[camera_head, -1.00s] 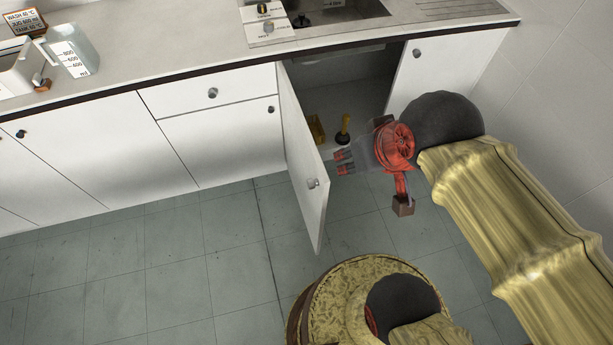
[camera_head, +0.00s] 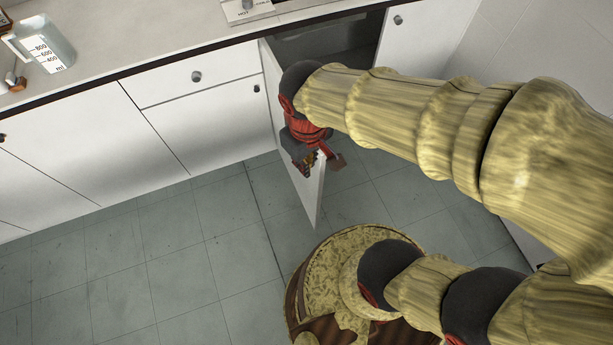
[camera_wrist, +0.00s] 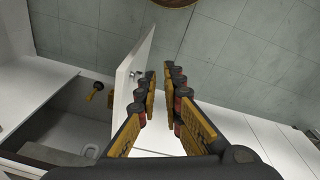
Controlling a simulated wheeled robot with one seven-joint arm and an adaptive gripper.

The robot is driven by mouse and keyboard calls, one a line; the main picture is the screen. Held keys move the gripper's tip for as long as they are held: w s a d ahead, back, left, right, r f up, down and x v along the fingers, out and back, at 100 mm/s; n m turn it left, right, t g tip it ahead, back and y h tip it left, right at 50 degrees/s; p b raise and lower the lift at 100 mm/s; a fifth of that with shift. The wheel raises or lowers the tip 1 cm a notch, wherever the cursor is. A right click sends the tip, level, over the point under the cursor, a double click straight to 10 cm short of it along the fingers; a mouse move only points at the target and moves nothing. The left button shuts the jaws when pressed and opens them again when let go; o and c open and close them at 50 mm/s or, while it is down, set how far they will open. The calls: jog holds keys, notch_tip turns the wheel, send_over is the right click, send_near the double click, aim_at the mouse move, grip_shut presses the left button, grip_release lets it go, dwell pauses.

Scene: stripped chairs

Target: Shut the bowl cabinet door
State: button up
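The white door (camera_head: 305,198) of the cabinet under the sink stands wide open, swung out over the floor. In the wrist view the door (camera_wrist: 127,88) is just left of my fingers, its knob (camera_wrist: 136,73) on the face towards them. My gripper (camera_head: 309,168) is in front of the door's outer face in the head view and hides its knob there. In the wrist view my gripper (camera_wrist: 161,72) is open, with a narrow empty gap between the fingers. Both fingers are on the same side of the door. I cannot tell whether one touches it.
A yellow plunger handle (camera_wrist: 95,90) shows inside the cabinet. A closed drawer (camera_head: 190,80) and closed doors lie left of the opening; another closed door (camera_head: 420,35) is at right, near the tiled wall. A measuring jug (camera_head: 45,45) stands on the counter. Floor left is clear.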

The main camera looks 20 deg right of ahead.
jog(key=w+a+f+n, duration=0.1)
jog(key=f+n, duration=0.2)
jog(key=f, duration=0.2)
jog(key=a+f+n+g+h, duration=0.1)
jog(key=f+n, duration=0.2)
jog(key=f, duration=0.1)
jog(key=w+f+n+g+h, duration=0.1)
jog(key=f+n, duration=0.2)
jog(key=f, duration=0.2)
jog(key=shift+w+a+f, duration=0.35)
jog(key=shift+a, duration=0.05)
grip_shut()
jog(key=w+d+f+n+b, duration=0.4)
jog(key=d+f+n+b, duration=0.1)
jog(key=f, duration=0.5)
jog(key=shift+d+f+n+t+b, duration=0.3)
jog(key=shift+d+f+t+b, duration=0.1)
jog(key=shift+b, duration=0.25)
jog(key=shift+r, duration=0.1)
